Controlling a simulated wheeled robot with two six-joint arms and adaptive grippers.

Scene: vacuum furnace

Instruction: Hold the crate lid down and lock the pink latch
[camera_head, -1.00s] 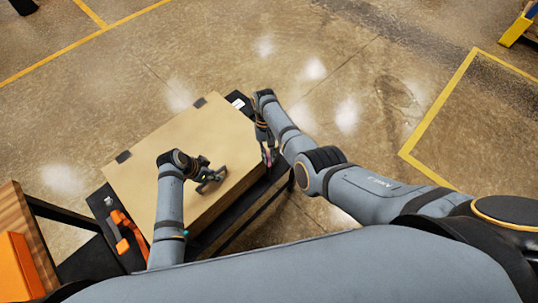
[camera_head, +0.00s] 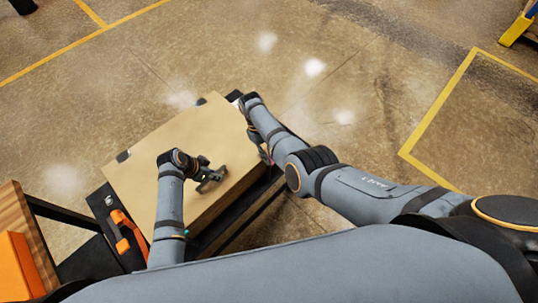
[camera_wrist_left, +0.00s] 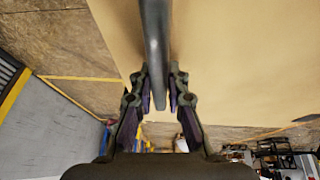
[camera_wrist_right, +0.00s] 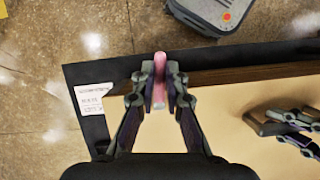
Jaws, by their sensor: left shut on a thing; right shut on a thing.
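The tan crate lid (camera_head: 190,135) lies flat on the crate, with no gap visible. My left gripper (camera_head: 211,176) is over the lid, near its front right part. In the left wrist view my left gripper (camera_wrist_left: 159,92) is shut on a grey bar-shaped handle (camera_wrist_left: 155,35) above the lid. In the right wrist view my right gripper (camera_wrist_right: 160,95) is shut on the pink latch (camera_wrist_right: 160,66) at the crate's edge. In the head view my right gripper (camera_head: 263,150) is at the crate's right side, and the latch is mostly hidden by the arm.
The crate stands on a dark cart or table (camera_head: 100,205). An orange tool-like object (camera_head: 128,230) lies beside it. A white label (camera_wrist_right: 92,98) is on the dark surface near the latch. Open floor (camera_head: 330,60) lies beyond and to the right.

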